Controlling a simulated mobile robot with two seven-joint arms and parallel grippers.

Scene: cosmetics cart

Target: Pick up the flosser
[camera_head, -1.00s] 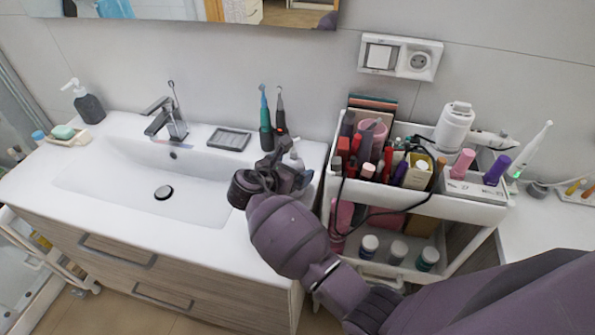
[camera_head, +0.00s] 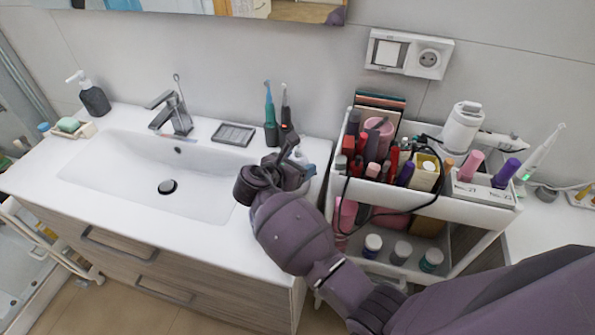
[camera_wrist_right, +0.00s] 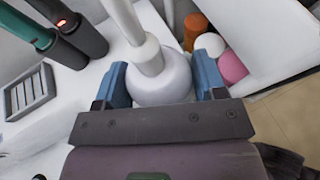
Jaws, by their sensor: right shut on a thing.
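The flosser, a white thing with a rounded body (camera_wrist_right: 162,82) and a narrow white neck, stands between the blue fingers of my right gripper (camera_wrist_right: 165,92) in the right wrist view. The fingers are shut on its rounded body from both sides. In the head view my right gripper (camera_head: 292,168) is low over the right end of the white sink counter, and the arm and gripper hide most of the flosser. I cannot tell whether its base touches the counter. My left gripper is not in view.
A green toothbrush (camera_head: 270,118) and a dark one (camera_head: 286,118) stand close behind my right gripper. A grey soap dish (camera_head: 233,134) lies left of them. The full white cart (camera_head: 470,208) stands close on the right, with a black cable hanging over it. The sink basin (camera_head: 140,190) is empty.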

